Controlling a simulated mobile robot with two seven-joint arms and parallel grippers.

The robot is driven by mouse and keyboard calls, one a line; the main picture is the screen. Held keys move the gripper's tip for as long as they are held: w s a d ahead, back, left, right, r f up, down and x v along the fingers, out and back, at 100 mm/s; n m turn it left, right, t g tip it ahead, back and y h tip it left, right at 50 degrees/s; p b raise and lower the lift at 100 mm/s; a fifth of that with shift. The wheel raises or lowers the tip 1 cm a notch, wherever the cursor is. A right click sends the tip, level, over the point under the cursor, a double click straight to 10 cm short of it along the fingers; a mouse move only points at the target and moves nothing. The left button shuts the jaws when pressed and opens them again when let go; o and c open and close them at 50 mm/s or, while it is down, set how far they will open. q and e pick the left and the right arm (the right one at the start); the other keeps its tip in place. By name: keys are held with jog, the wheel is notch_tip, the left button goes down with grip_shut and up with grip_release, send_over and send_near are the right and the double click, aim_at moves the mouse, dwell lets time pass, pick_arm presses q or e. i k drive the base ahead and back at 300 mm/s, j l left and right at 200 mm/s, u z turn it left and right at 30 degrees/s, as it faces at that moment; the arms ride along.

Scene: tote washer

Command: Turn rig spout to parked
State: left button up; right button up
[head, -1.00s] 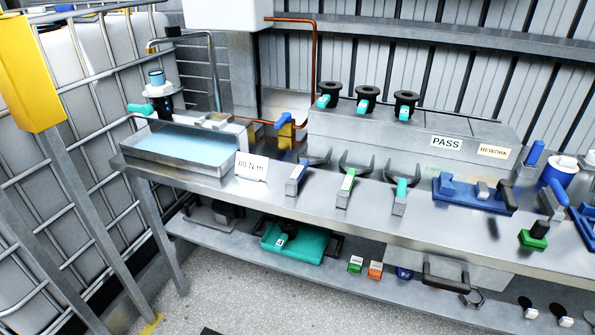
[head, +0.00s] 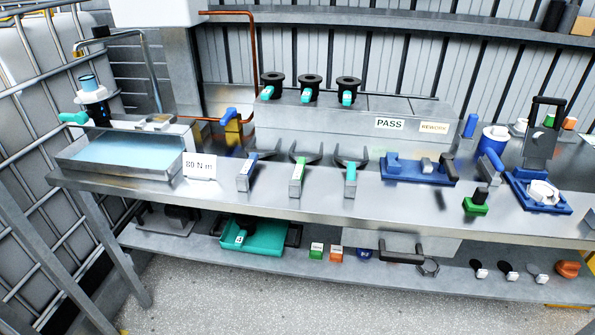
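A thin bent grey metal pipe (head: 151,70), which looks like the rig spout, rises behind the water tank at the upper left. Its top arm runs left to a downturned end near the cage, with a black piece (head: 100,32) on it. The open metal tank (head: 122,155) below holds pale blue water and sits at the bench's left end. A valve-like fitting with a teal handle (head: 74,118) and blue cap stands at the tank's back left. Neither of my grippers is in view.
The steel bench (head: 310,205) carries a torque card (head: 200,167), several wrench-like tools, a blue fixture (head: 418,172) and a blue clamp stand (head: 540,190). A lower shelf holds a teal tray (head: 265,240) and small parts. The floor in front (head: 260,300) is clear.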

aim_at(102, 33)
jog(key=u, duration=0.4)
jog(key=i+u, duration=0.15)
jog(key=u, duration=0.2)
jog(key=i+u, duration=0.15)
jog(key=u, duration=0.2)
jog(key=i+u, duration=0.2)
jog(key=u, duration=0.15)
